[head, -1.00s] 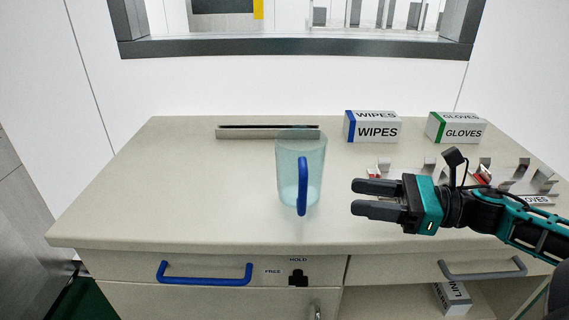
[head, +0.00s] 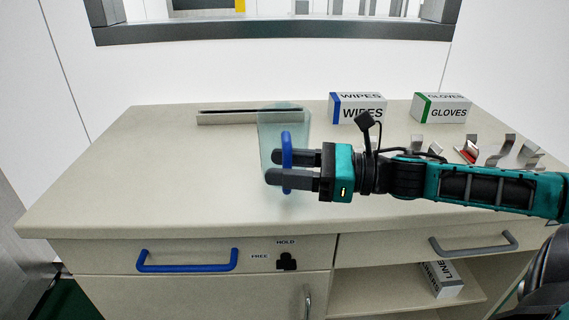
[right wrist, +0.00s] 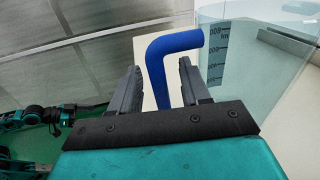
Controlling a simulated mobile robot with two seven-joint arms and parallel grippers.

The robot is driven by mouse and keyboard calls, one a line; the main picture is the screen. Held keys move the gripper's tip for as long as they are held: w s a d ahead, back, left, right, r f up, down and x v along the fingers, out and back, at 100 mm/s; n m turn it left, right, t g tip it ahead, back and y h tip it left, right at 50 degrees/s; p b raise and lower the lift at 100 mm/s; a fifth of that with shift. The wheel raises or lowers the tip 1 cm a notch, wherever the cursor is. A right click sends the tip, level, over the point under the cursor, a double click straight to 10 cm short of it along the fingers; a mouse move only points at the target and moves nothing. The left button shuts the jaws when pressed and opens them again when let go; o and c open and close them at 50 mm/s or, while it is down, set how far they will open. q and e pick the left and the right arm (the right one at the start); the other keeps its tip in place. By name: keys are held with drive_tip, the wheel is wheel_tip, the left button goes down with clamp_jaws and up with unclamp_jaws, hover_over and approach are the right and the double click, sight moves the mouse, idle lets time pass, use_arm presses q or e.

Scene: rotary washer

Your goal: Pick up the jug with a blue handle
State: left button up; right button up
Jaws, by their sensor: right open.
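The clear jug (head: 284,122) with a blue handle (head: 287,143) stands upright on the counter, its handle facing me. My right gripper (head: 272,166) reaches in from the right, its fingers at the handle and covering the jug's lower part. In the right wrist view the blue handle (right wrist: 172,55) passes between the two open fingers (right wrist: 160,82), with the jug's scaled clear wall (right wrist: 245,60) to the right. The handle's lower end is hidden behind the gripper body. My left gripper is not seen in the head view.
A wipes box (head: 357,107) and a gloves box (head: 441,107) stand at the back right. Metal clips (head: 495,150) lie on the right side. A low slotted bar (head: 225,116) lies behind the jug. The counter (head: 120,170) is clear on the left.

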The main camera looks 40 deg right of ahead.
drive_tip(key=shift+b+x, duration=0.55)
drive_tip(key=shift+x, duration=0.25)
clamp_jaws()
